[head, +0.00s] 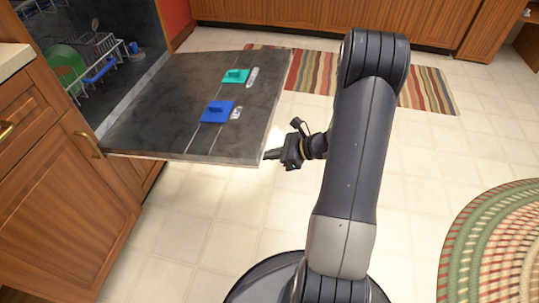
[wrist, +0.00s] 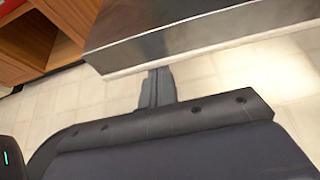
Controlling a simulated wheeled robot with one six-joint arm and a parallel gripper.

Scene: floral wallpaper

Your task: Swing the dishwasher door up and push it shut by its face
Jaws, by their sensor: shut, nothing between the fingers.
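The dishwasher door (head: 165,105) hangs open at the left of the head view, its dark inner side up, tilted out from the dishwasher. A teal latch piece (head: 236,76) and a blue one (head: 217,111) sit on that inner side. In the wrist view the door's edge (wrist: 190,42) crosses the top. My gripper (head: 272,154) is beside the door's outer edge, at its near right corner. The fingers (wrist: 157,85) are shut and empty, pointing toward the door. Whether they touch the door I cannot tell. The door's outer face is hidden in the head view.
The dishwasher cavity (head: 100,22) holds a rack (head: 92,65) with a green plate (head: 66,63). Wooden cabinets (head: 62,190) stand at the left. A striped rug (head: 310,74) lies behind my arm, a round rug (head: 490,245) at the right. The tiled floor between is clear.

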